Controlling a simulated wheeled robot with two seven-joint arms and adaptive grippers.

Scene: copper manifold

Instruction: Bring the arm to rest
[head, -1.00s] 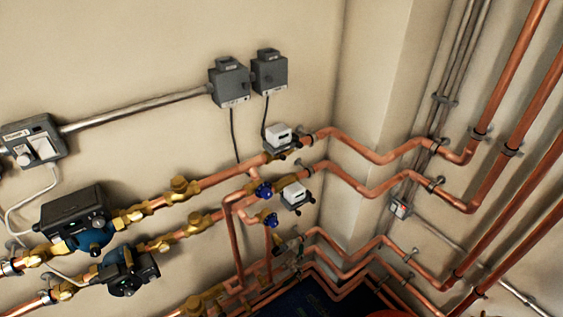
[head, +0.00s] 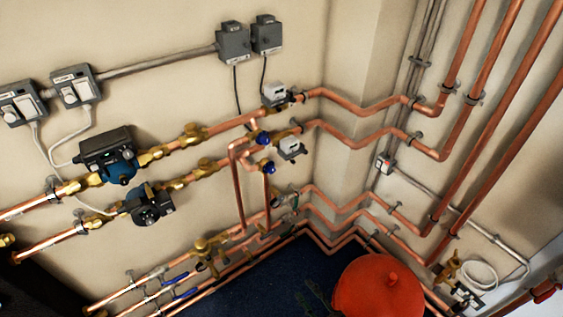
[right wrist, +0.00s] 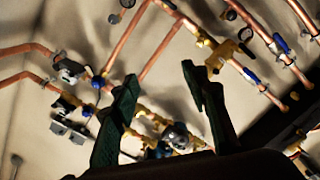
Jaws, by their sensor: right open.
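My right gripper (right wrist: 160,73) is open in the right wrist view. Its two dark green fingers stand apart with nothing between them. Pipes and valves of the copper manifold show behind and between the fingers; I see no contact. In the head view only a small dark green part of the right gripper (head: 318,298) shows at the bottom edge, left of a red vessel. My left gripper is in neither view.
Copper pipes (head: 355,105) run along both walls. Two pumps (head: 108,155) sit on the left wall, below grey switch boxes (head: 233,42). The red domed vessel (head: 378,290) stands at the bottom right. A dark blue floor patch (head: 270,280) is clear.

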